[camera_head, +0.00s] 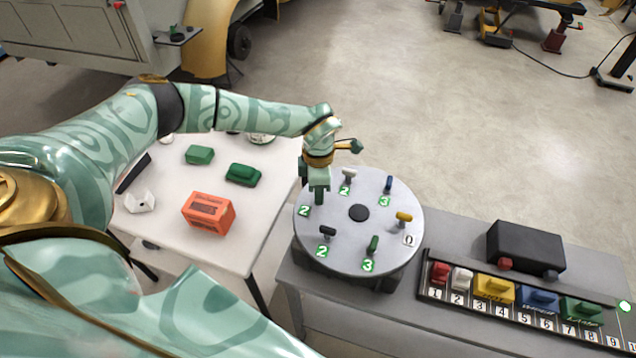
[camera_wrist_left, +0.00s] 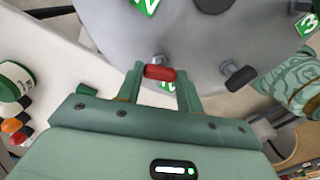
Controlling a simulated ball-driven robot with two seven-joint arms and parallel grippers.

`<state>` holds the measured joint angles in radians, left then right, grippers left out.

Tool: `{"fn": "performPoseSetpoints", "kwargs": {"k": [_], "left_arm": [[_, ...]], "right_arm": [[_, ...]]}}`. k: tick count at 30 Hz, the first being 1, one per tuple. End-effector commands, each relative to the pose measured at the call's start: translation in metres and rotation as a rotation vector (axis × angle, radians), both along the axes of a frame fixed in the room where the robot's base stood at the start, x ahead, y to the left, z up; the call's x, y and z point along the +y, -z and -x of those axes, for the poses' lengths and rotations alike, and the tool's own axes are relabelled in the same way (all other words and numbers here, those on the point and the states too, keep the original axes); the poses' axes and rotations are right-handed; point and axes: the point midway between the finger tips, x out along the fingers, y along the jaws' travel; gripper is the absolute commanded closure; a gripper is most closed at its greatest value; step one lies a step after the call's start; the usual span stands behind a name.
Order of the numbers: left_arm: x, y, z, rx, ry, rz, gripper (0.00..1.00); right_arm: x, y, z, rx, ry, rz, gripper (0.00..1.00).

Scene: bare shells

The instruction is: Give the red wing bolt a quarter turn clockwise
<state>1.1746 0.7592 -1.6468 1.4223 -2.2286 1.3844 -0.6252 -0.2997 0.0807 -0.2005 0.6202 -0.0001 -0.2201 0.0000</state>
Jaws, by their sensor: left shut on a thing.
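The red wing bolt (camera_wrist_left: 160,72) stands near the rim of the round grey plate (camera_head: 331,258). In the wrist view its red wing lies crosswise between the two fingers of my left gripper (camera_wrist_left: 160,84). My left gripper (camera_head: 319,197) is shut on it, pointing down at the plate's left side. In the head view the gripper hides the red bolt. A green number tag (camera_wrist_left: 167,86) beside the bolt is partly covered. My right gripper is in neither view.
A numbered rack (camera_head: 480,307) and black box (camera_head: 525,247) stand at right. A white table (camera_head: 170,239) with an orange box (camera_head: 208,213) is at left.

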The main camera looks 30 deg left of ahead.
Motion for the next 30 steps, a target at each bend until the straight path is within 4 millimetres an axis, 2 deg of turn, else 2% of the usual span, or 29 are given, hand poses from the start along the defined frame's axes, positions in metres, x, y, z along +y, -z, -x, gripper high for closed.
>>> {"fn": "performPoseSetpoints", "kwargs": {"k": [13,30], "left_arm": [[0.0,-0.003,-0.002,-0.007,0.283,0.0,0.86],[0.0,-0.002,-0.003,-0.007,0.35,0.0,0.86]], "right_arm": [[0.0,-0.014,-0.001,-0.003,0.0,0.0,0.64],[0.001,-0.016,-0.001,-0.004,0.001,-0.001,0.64]]}}
